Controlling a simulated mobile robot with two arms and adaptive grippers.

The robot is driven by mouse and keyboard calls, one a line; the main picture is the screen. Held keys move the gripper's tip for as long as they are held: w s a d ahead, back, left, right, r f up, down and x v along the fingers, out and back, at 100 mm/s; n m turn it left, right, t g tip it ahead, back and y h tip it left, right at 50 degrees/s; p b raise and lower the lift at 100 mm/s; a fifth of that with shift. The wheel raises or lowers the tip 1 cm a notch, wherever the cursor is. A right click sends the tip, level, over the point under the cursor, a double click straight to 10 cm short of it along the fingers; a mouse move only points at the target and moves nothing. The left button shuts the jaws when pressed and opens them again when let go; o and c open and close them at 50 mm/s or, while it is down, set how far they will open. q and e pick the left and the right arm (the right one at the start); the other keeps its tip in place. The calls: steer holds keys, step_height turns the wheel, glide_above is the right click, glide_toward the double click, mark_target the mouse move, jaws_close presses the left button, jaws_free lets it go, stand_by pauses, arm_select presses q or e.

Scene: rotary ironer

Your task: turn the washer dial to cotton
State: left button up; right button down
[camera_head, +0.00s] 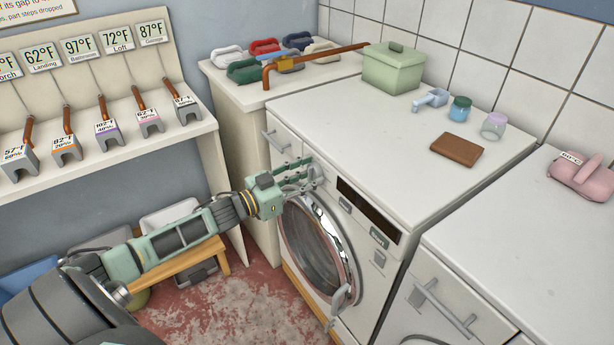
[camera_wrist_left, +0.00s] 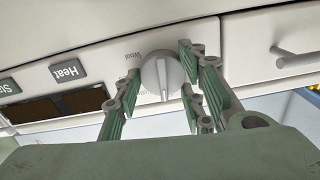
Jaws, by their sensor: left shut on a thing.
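The washer (camera_head: 400,140) is a white front loader with a round glass door (camera_head: 313,245). Its grey dial (camera_wrist_left: 160,76) sits on the upper front panel, with the word "Wool" (camera_wrist_left: 136,57) legible beside it. Other dial markings are too small or hidden to read. My left gripper (camera_head: 308,173) reaches the panel from the left, and its green-padded fingers are shut on the dial, one on each side. In the head view the fingers partly cover the dial. My right gripper is in neither view.
A dark display (camera_head: 368,210) and a "Start" button (camera_head: 380,238) lie right of the dial. A green box (camera_head: 393,69), a brown block (camera_head: 457,150) and jars stand on top.

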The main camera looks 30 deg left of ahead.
arm_select(q)
steer(key=m, duration=0.4)
steer(key=shift+s+d+f, duration=0.1)
steer(key=shift+d+f, duration=0.15)
steer(key=shift+f, duration=0.05)
steer(key=shift+f+m+b, duration=0.15)
steer(key=shift+m+b, duration=0.15)
steer(key=shift+m, duration=1.5)
steer(key=o, duration=0.9)
steer(key=shift+o, duration=0.8)
steer(key=shift+a, duration=0.15)
steer(key=v, duration=1.2)
